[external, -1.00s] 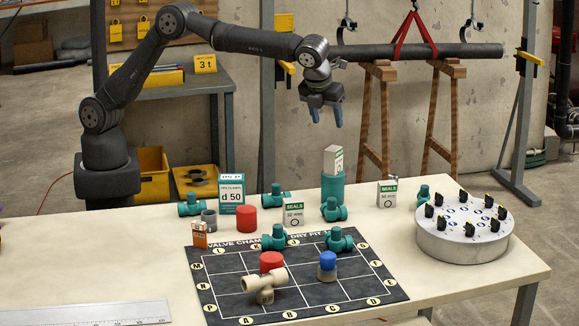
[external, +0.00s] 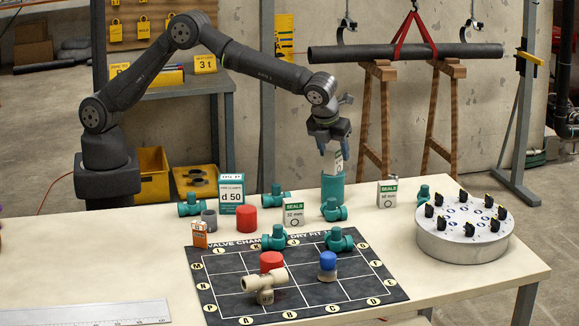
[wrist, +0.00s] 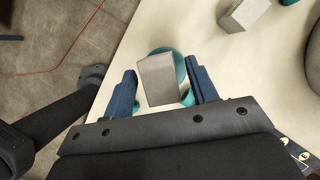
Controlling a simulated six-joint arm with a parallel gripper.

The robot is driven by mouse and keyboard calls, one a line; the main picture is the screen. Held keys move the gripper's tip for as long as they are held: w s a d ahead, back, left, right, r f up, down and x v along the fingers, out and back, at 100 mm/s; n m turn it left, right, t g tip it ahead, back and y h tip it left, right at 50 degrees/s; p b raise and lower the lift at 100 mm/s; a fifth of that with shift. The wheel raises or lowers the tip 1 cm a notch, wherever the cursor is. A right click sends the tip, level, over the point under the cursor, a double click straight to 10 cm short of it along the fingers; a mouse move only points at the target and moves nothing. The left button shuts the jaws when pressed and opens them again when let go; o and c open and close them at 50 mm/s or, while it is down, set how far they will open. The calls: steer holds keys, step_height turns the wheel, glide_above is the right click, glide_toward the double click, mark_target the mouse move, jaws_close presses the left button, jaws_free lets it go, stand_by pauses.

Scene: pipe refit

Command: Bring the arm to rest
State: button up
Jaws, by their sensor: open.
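My gripper (external: 333,146) is above the back edge of the table, its fingers pointing down. In the wrist view its two blue fingers (wrist: 163,92) are spread apart, with a pale box (wrist: 160,80) in the gap between them. In the external view this white box (external: 333,163) stands on top of a teal cylinder (external: 332,188), its upper part partly hidden by the fingers. I see gaps between the box and the fingers in the wrist view; whether either finger touches it is unclear.
A SEALS box (external: 387,193) and a round grey turntable (external: 464,238) with black pieces stand to the right. A black grid mat (external: 225,285) lies in front.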

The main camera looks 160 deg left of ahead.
steer(key=shift+r, duration=1.8)
